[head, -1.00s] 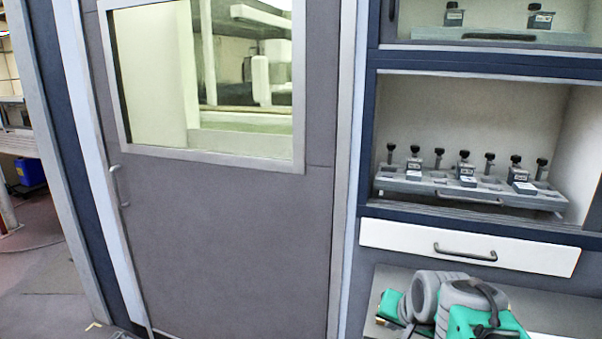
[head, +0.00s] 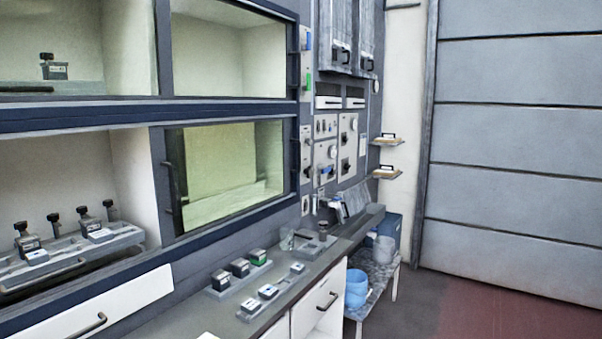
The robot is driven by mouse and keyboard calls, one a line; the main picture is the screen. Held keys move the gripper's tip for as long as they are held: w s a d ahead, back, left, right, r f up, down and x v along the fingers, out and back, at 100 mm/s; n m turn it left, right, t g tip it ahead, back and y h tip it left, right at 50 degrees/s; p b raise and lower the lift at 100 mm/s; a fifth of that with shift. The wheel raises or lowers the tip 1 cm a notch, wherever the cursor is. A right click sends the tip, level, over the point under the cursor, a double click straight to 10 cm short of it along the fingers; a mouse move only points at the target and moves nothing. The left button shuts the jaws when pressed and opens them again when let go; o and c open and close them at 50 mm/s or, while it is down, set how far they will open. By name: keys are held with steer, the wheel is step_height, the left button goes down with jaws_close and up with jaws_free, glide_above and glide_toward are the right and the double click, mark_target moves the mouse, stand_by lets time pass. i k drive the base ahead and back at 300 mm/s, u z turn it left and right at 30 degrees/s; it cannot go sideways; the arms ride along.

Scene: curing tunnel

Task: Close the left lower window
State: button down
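The lower left opening (head: 75,165) of the cabinet is uncovered in the head view, with no pane seen across the part in view. Its left side runs out of the picture. A glass pane (head: 225,165) with a yellow-green tint covers the lower right opening. A dark upright handle (head: 174,190) stands at that pane's left edge, by the divider between the two openings. I cannot tell whether a second pane lies behind it. My gripper is not in view.
A grey tray (head: 75,262) with dark-capped bottles stands in the lower left opening. A white drawer (head: 90,305) is below it. A grey counter (head: 250,310) holds small boxes. A blue bucket (head: 356,288) stands on a low shelf. The floor (head: 500,312) at right is clear.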

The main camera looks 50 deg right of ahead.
mark_target(159, 164)
steer(key=z, duration=0.7)
steer(key=k, duration=0.6)
steer(key=z, duration=0.45)
steer(key=i, duration=1.2)
steer(key=u, duration=0.15)
